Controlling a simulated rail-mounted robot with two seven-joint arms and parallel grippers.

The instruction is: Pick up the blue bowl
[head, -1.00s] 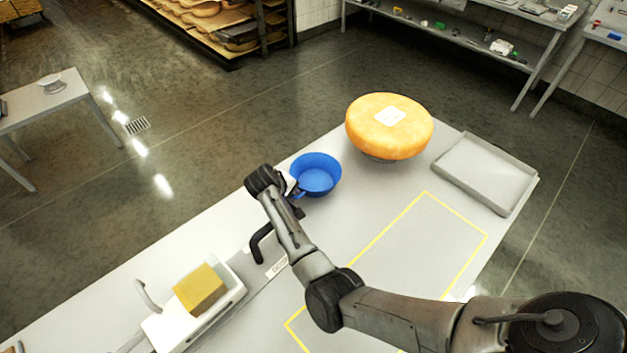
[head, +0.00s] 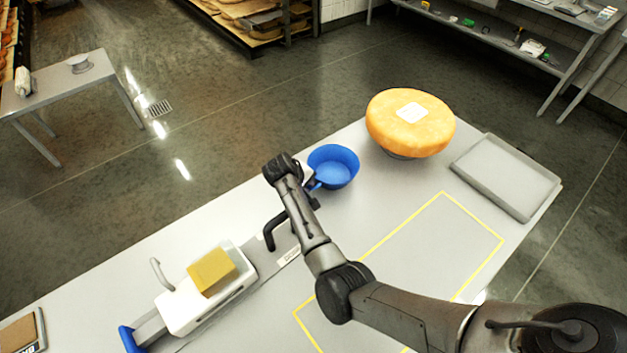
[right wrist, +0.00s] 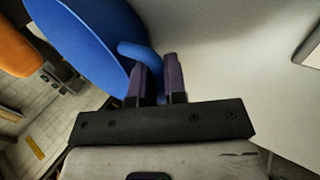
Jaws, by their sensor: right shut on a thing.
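The blue bowl (head: 333,166) is on the white table, left of the cheese wheel, and seems upright. Whether its base touches the table cannot be told. A small blue handle sticks out from its side toward my gripper. My right gripper (head: 310,184) is at the bowl's left side in the head view, mostly hidden by its own wrist. In the right wrist view, the bowl (right wrist: 88,38) fills the upper left. The two fingers of the right gripper (right wrist: 160,80) are shut on its handle (right wrist: 138,52). My left gripper is not in view.
A large orange cheese wheel (head: 410,128) stands close to the bowl's right. A grey tray (head: 507,177) lies at the table's right end. A slicer board with a yellow cheese block (head: 213,272) is at the lower left. The yellow-outlined area (head: 444,192) is empty apart from my arm crossing above.

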